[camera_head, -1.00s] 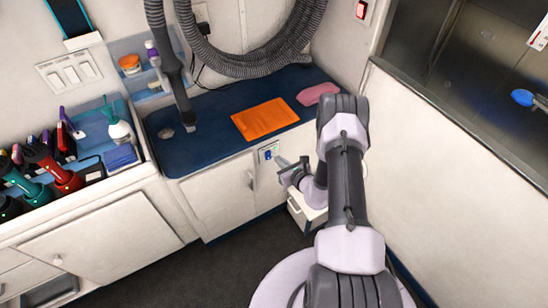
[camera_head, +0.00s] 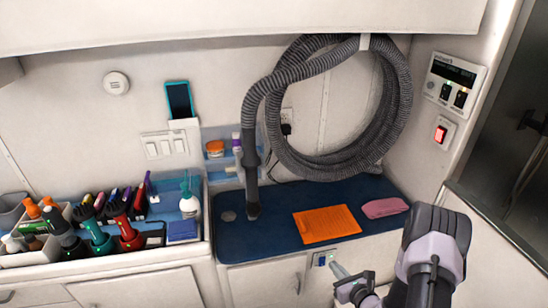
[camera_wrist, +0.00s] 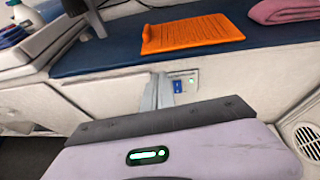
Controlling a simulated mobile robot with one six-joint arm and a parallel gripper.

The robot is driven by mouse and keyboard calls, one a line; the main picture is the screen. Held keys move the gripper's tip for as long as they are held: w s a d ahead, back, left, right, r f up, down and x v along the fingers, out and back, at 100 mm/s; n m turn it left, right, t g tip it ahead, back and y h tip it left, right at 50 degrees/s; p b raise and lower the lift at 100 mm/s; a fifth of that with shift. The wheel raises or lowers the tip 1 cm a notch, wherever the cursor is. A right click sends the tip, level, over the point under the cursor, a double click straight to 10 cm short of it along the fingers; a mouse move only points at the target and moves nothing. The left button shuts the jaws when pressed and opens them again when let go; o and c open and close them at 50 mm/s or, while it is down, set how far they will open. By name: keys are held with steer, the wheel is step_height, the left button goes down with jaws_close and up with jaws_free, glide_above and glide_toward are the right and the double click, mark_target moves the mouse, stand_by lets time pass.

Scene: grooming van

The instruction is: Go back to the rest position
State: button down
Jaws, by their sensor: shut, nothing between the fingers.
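My gripper (camera_head: 338,268) is at the lower right of the head view, in front of the cabinet face below the blue counter. Its fingers are together with nothing between them. They point at a small panel with a blue socket or switch (camera_head: 320,260) on the cabinet front. In the wrist view the closed fingers (camera_wrist: 164,90) stand just left of that panel (camera_wrist: 179,86). I cannot tell whether the fingertips touch the cabinet.
An orange mat (camera_head: 326,224) and a folded pink cloth (camera_head: 385,208) lie on the blue counter (camera_head: 285,238). A grey hose (camera_head: 262,110) hangs on the back wall. A tray of clippers and bottles (camera_head: 206,215) stands left. A wall panel closes the right side.

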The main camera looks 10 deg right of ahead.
steer(key=w+a+r+n+y, duration=0.3)
steer(key=a+r, duration=0.2)
steer(key=r, duration=0.3)
steer(key=s+a+r+n+g+y, duration=0.35)
steer(key=a+r+n, duration=0.25)
steer(key=a+r, duration=0.3)
steer(key=s+a+r+n+g+y, duration=0.3)
steer(key=a+r+n+g, duration=0.1)
steer(key=a+r+n, duration=0.4)
steer(key=s+a+r+n+g+h+b, duration=0.1)
steer(key=s+a+r+n+g+h, duration=0.15)
steer(key=s, duration=0.35)
steer(key=s+a+r+n+g+h, duration=0.1)
steer(key=s+a+r+n, duration=0.1)
steer(key=s+r+n, duration=0.35)
steer(key=s+d+r+n+t+h, duration=0.2)
steer(key=s+d+h, duration=0.4)
steer(key=s, duration=0.4)
steer(key=n+t, duration=0.1)
steer(key=n, duration=0.1)
steer(key=shift+r+n+b, duration=0.15)
steer(key=shift+n+b, duration=0.25)
